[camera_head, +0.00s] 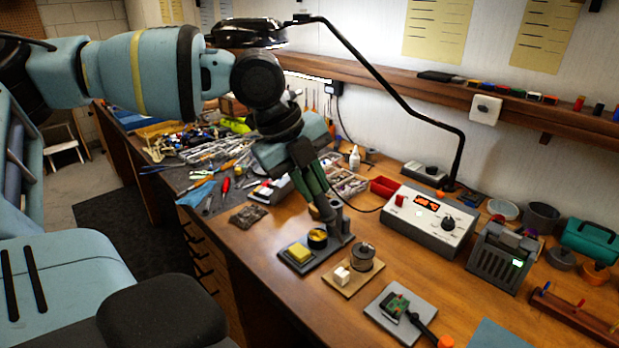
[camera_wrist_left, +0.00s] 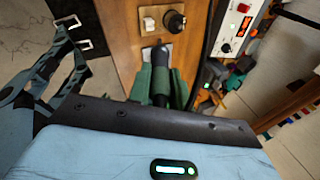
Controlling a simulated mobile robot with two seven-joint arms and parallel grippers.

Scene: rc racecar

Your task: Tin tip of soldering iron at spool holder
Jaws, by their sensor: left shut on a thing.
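My left gripper (camera_head: 318,196) reaches down from the upper left over the bench, its green fingers close to the grey iron stand (camera_head: 336,226). In the left wrist view the green fingers (camera_wrist_left: 160,88) are shut around a dark handle (camera_wrist_left: 161,82), which looks like the soldering iron's. Its tip is hidden, and I cannot tell whether it is still in the stand. The stand's base carries a yellow sponge (camera_head: 299,252) and a round brass-coloured pot. The spool holder (camera_head: 343,284), a wooden base with a solder spool (camera_head: 362,256) and white blocks, is just right of the stand. My right gripper is out of view.
A soldering station (camera_head: 432,219) stands behind, with a grey ventilated box (camera_head: 500,257) to its right. A green circuit board on a grey plate (camera_head: 400,312) lies in front. Tools clutter the left bench. A black lamp arm (camera_head: 390,95) arches above.

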